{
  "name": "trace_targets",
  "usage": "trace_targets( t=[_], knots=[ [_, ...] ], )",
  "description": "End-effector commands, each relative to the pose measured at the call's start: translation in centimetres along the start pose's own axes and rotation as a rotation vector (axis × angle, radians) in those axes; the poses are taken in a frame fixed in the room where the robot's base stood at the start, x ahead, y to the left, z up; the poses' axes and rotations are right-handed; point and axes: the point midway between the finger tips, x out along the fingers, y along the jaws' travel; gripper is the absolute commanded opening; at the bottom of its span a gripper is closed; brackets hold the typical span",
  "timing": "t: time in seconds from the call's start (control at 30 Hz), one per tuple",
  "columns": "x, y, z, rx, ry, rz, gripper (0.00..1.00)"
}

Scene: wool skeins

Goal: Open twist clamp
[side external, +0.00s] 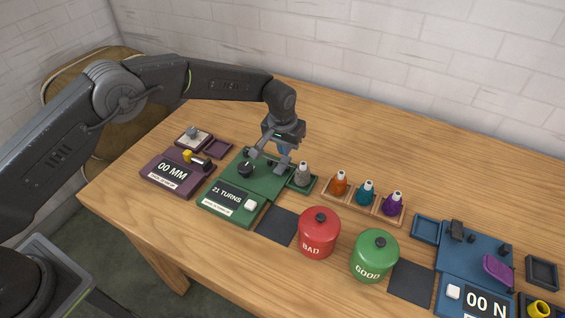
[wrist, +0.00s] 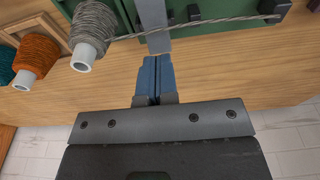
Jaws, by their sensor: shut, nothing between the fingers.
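The green twist device (side external: 263,180) stands left of the middle of the table; its screen (side external: 231,194) reads 21 TURNS. A grey clamp piece (side external: 282,163) rises on its right part, and a flat grey bar (wrist: 154,25) shows in the wrist view. My gripper (side external: 284,148) is just above and behind that piece. Its blue fingers (wrist: 154,72) are together and empty, their tips at the bar's near end; I cannot tell if they touch. A grey skein (side external: 302,175) stands in the device's side tray. Its strand (wrist: 190,23) runs past the bar to a dark block (wrist: 275,9).
A wooden rack (side external: 353,203) holds orange, teal and purple skeins. A red BAD jar (side external: 319,236) and a green GOOD jar (side external: 374,258) stand in front. A purple gauge (side external: 171,178) is at left, a blue force tester (side external: 470,270) at right. The table behind is clear.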

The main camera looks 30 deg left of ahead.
Motion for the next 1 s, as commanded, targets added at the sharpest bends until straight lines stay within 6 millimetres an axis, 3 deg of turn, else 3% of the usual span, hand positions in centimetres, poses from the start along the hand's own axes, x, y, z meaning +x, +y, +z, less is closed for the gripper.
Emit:
trace_targets(
  t=[1.0],
  knots=[
    [1.1,0.0,0.2,0.000,0.000,0.000,0.00]
  ],
)
